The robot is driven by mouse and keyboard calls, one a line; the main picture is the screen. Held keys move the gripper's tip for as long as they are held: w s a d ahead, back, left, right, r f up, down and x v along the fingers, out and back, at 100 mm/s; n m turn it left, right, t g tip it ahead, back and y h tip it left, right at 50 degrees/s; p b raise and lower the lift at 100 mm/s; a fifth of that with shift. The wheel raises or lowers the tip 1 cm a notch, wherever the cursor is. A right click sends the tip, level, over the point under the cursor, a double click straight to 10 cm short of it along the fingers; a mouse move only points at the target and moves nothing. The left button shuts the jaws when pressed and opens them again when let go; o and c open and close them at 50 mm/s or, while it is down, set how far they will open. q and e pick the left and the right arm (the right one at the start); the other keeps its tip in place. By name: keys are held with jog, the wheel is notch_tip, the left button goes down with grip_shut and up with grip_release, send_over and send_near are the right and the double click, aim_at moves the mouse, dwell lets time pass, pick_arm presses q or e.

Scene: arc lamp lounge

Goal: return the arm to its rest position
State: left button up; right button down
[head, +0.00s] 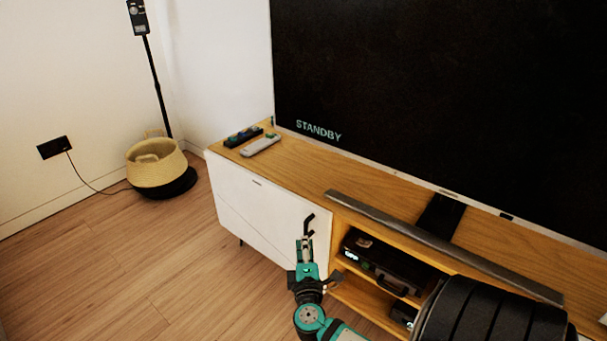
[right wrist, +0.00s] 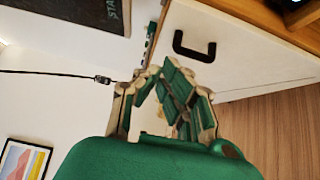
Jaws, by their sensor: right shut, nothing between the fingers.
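My right gripper (head: 306,243) is in front of the white cabinet door (head: 262,212), close to its dark handle (head: 309,224). In the right wrist view my right gripper (right wrist: 168,78) has its fingers shut with nothing held. The dark handle (right wrist: 194,47) shows there beyond the fingertips, apart from them in the picture. Whether the fingers touch the door is hard to tell. My left gripper is in neither view.
A wooden TV cabinet (head: 390,222) carries a grey soundbar (head: 440,243), remotes (head: 261,145) and a large screen (head: 430,90) reading STANDBY. Its open shelf holds a black device (head: 385,268). A basket (head: 157,165) stands far left. The floor (head: 120,250) left of the cabinet is clear.

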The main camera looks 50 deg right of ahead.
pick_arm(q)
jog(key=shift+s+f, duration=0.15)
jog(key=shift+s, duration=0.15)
pick_arm(e)
jog(key=shift+v, duration=0.9)
